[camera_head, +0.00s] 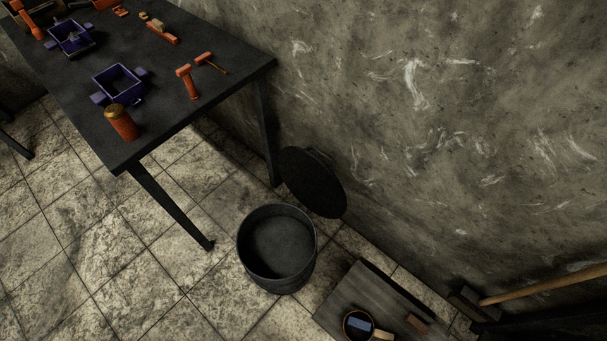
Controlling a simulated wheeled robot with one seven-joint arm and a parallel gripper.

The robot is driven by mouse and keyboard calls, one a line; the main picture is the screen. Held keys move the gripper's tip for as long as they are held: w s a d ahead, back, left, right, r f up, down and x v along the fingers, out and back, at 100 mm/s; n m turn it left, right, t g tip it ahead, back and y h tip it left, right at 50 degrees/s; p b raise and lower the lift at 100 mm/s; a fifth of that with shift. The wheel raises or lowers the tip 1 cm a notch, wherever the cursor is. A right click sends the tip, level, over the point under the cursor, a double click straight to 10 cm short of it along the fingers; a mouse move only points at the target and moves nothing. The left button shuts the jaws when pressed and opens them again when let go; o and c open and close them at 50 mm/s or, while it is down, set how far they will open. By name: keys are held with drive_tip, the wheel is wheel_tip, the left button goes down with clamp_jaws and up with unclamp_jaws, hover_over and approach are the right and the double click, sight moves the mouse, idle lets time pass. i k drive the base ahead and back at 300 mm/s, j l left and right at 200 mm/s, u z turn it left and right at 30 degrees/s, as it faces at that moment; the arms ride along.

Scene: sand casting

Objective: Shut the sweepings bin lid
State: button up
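The sweepings bin (277,282) is a dark round metal bin standing on the tiled floor, right of the table's front leg. Its top is open and its inside looks empty. A dark round disc, which looks like the bin lid (314,182), stands tilted up behind the bin, near the wall. Whether it is hinged to the bin or only leans there I cannot tell. My gripper is not in view.
A dark table (190,122) with blue moulding boxes (119,84) and orange tools (187,82) stands at upper left. A grey board (372,295) with small items lies right of the bin. A wooden-handled tool (540,284) is at lower right. Floor left of the bin is clear.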

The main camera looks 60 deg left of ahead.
sight(314, 184)
drive_tip(key=l+u, duration=0.1)
drive_tip(key=u, duration=1.25)
drive_tip(key=k+u, duration=0.25)
drive_tip(key=k, duration=0.3)
drive_tip(key=i+l+z, duration=0.15)
drive_tip(key=i+l, duration=0.2)
drive_tip(key=l, duration=0.15)
drive_tip(key=i+l+z, duration=0.2)
drive_tip(key=i+l, duration=0.15)
drive_tip(key=l, duration=0.15)
